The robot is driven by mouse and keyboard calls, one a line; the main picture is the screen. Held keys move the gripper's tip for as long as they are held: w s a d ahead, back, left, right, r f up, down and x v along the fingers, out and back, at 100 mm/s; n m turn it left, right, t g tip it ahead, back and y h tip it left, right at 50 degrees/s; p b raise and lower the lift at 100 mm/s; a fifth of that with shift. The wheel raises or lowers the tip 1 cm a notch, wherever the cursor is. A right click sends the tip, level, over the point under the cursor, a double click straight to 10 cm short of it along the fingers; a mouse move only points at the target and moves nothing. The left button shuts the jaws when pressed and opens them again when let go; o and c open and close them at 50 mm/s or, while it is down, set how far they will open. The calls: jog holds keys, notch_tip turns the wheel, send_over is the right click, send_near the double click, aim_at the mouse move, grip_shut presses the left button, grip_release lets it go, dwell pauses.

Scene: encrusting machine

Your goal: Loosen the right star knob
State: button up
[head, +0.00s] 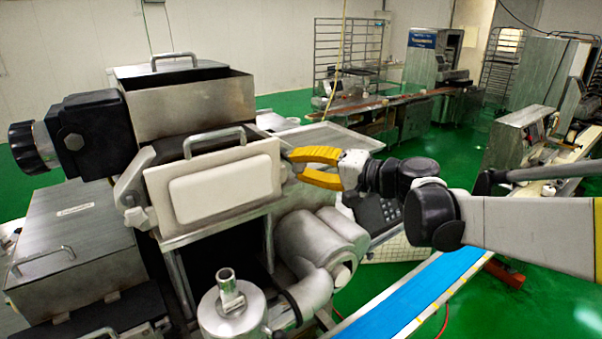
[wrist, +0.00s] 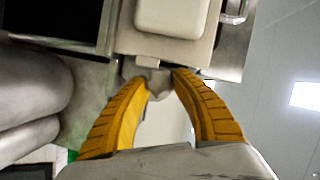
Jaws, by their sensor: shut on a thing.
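The right star knob (wrist: 157,84) is a grey lobed knob at the edge of the white cover (wrist: 192,50). In the head view the knob (head: 285,170) shows only in part, at the right side of the white cover (head: 225,188). My gripper (head: 297,167) reaches in from the right, and its two yellow fingers are closed around the knob, one tip on each side. In the wrist view my gripper (wrist: 160,79) has the knob between its fingertips. The left star knob (head: 131,190) is light grey and stands at the cover's left side.
A steel hopper (head: 190,105) stands above and behind the cover, with a handle (head: 214,140) in front of it. Rounded steel housings (head: 318,245) lie below my gripper. A blue conveyor belt (head: 400,300) runs at the lower right. Green floor is open behind.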

jog(key=shift+f+m+y+b, duration=0.1)
jog(key=shift+m+y+b, duration=0.5)
jog(key=shift+m+b, duration=0.55)
jog(key=shift+m, duration=0.35)
jog(key=o, duration=1.2)
jog(key=shift+a, duration=0.1)
jog(key=v, duration=1.2)
jog(key=shift+f, duration=0.15)
